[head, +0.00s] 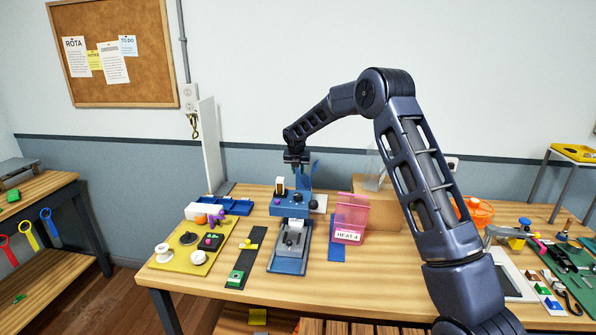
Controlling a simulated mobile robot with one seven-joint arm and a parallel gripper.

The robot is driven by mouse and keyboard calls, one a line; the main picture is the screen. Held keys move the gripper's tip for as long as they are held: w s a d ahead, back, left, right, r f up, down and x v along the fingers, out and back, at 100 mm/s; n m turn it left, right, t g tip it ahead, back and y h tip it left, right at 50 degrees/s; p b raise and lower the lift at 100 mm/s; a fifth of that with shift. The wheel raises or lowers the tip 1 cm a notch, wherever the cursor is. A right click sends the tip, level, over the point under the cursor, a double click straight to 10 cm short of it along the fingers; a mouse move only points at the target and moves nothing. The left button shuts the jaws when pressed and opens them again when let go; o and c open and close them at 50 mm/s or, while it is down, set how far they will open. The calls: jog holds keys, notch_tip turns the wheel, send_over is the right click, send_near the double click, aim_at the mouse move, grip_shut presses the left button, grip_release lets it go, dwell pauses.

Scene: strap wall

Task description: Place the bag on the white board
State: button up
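A pink see-through bag or pouch (351,212) with a white "HEAT 4" label stands upright on the table, right of a blue device (290,232). My gripper (298,166) points down above the back of that device, left of and higher than the pink bag. A blue piece (305,180) shows right below the fingers; whether they touch or hold it is too small to tell. A tall white upright board (210,150) stands at the table's back left. A pale flat panel (512,278) lies at the right, partly hidden by my arm.
A yellow tray (176,262) with several small parts lies at the left, with a blue tray (232,206) behind it. A dark strip (240,268) lies left of the device. A cardboard box (382,213) stands behind the pink bag. The front middle of the table is clear.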

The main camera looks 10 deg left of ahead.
jog(key=v, duration=1.2)
jog(key=shift+r, duration=0.1)
jog(key=s+d+r+m, duration=0.5)
jog(key=s+d+m, duration=0.15)
jog(key=d, duration=0.35)
jog(key=s+d+r+m, duration=0.5)
jog(key=s+d, duration=0.2)
jog(key=d, duration=0.3)
jog(key=s+d+r+m, duration=0.5)
jog(key=s+d+m, duration=0.15)
jog(key=d, duration=0.45)
jog(key=s+d+f+m, duration=0.2)
jog(key=s+d+m, duration=0.2)
jog(key=s, duration=0.5)
jog(key=s+d+f+m, duration=0.2)
jog(key=s+d+m, duration=0.3)
jog(key=s+m, duration=0.3)
jog(key=s+d+f+m, duration=0.2)
jog(key=s+d+m, duration=0.3)
jog(key=s, duration=0.6)
jog(key=shift+s+d+m, duration=0.15)
jog(key=shift+d+m, duration=0.1)
jog(key=shift+m, duration=0.25)
